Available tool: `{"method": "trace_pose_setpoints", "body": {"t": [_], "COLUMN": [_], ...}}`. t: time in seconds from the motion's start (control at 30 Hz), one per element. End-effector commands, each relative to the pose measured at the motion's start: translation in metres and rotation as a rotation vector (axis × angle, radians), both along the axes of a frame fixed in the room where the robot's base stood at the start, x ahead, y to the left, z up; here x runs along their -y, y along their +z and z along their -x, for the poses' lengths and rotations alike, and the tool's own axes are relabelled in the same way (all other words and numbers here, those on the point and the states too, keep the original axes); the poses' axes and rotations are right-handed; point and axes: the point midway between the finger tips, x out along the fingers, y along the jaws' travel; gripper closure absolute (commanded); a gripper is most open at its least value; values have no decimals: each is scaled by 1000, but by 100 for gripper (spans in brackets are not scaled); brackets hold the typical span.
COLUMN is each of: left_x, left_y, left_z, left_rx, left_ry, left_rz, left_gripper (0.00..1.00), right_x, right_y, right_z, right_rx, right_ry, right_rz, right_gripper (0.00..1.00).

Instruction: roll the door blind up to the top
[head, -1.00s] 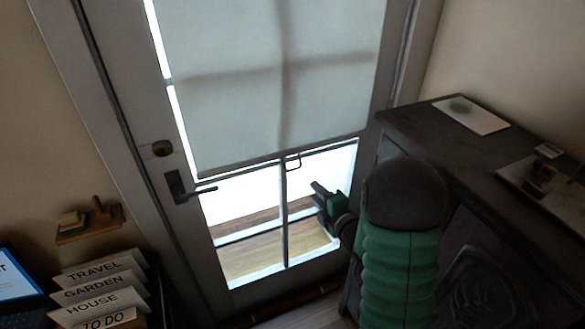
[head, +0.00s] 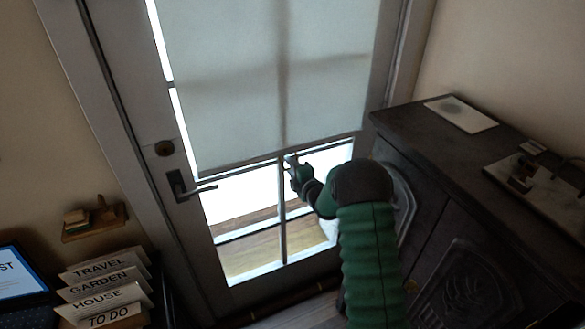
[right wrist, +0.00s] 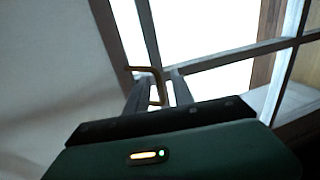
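The pale blind (head: 270,90) hangs on the door (head: 150,110) and covers most of its glass. Its bottom edge is above the lower panes, which are bare. A small metal pull loop (right wrist: 158,84) hangs at the bottom edge. In the head view my right gripper (head: 292,161) is at the middle of that edge and hides the loop. In the right wrist view the fingers of my right gripper (right wrist: 160,95) are apart, with part of the loop between them. I see no clear grip on it. My left gripper is not in view.
A dark cabinet (head: 425,185) stands close on the right, beside my right arm. The door handle (head: 190,188) is at the left of the glass. A small wall shelf (head: 95,222) and labelled cards (head: 105,285) are at the lower left.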

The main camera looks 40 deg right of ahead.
Motion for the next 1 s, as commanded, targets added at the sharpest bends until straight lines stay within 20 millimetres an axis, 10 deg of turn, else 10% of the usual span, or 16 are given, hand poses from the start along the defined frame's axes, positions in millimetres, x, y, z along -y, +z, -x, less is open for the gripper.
{"method": "trace_pose_setpoints", "body": {"t": [0.27,1.0], "left_x": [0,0], "left_y": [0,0], "left_z": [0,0], "left_rx": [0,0], "left_ry": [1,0], "left_rz": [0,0], "left_gripper": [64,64], "right_x": [3,8], "right_y": [-2,0], "right_z": [1,3], "right_rx": [0,1], "right_ry": [-1,-9], "right_rz": [-4,-1], "right_gripper": [100,100]}}
